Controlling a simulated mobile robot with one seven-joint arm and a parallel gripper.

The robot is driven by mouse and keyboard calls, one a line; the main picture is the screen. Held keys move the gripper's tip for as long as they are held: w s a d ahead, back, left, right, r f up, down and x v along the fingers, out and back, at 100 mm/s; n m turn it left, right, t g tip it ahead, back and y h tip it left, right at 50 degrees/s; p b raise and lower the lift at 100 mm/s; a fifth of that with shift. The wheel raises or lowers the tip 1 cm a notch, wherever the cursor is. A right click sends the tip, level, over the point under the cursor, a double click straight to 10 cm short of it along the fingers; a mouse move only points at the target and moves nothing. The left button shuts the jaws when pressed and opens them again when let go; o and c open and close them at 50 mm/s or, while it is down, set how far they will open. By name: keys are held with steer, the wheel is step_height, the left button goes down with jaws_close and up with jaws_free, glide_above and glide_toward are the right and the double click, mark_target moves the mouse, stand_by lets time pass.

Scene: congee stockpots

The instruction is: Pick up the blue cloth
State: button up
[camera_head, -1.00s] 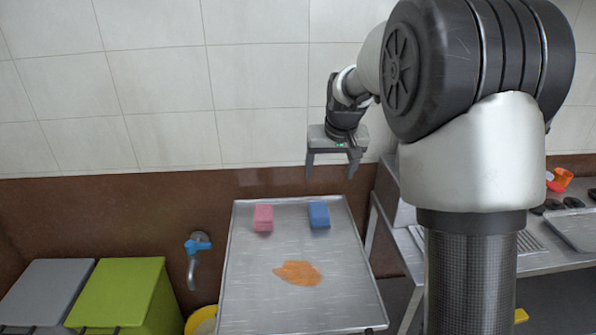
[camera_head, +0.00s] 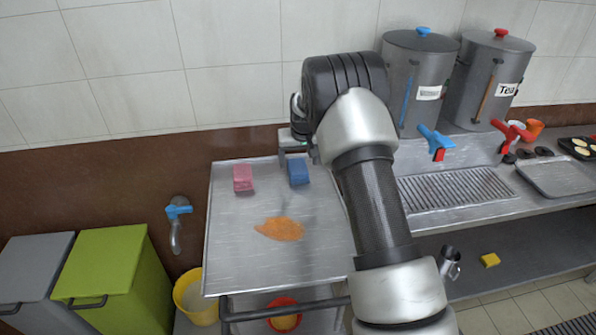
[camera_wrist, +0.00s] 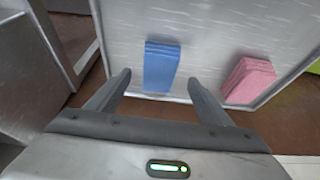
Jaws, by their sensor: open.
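The blue cloth (camera_head: 298,172) is a folded block lying near the back edge of the steel tray table in the head view. It also shows in the wrist view (camera_wrist: 161,67), ahead of and between the fingertips. My gripper (camera_wrist: 160,82) is open and empty, its two fingers apart on either side of the cloth's line and not visibly touching it. In the head view my gripper (camera_head: 296,155) is just behind the cloth, partly hidden by my arm. How high it is above the table is hard to tell.
A pink cloth (camera_head: 243,178) lies left of the blue one on the table (camera_head: 225,240). An orange spill (camera_head: 280,229) is nearer the front. Two urns (camera_head: 418,80) stand on a counter at the right. Bins and a yellow bucket (camera_head: 197,300) are at the left.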

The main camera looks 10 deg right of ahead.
mark_target(298, 166)
steer(key=x, duration=0.4)
steer(key=shift+w+f, duration=0.2)
steer(key=shift+w, duration=0.25)
steer(key=shift+w+f, duration=0.15)
steer(key=shift+f, duration=0.25)
steer(key=shift+f, duration=0.2)
steer(key=c, duration=1.2)
steer(key=shift+r+p, duration=0.4)
steer(key=shift+r, duration=0.1)
step_height(298, 166, up, 10)
steer(key=shift+f+b, duration=0.25)
steer(key=shift+b, duration=0.05)
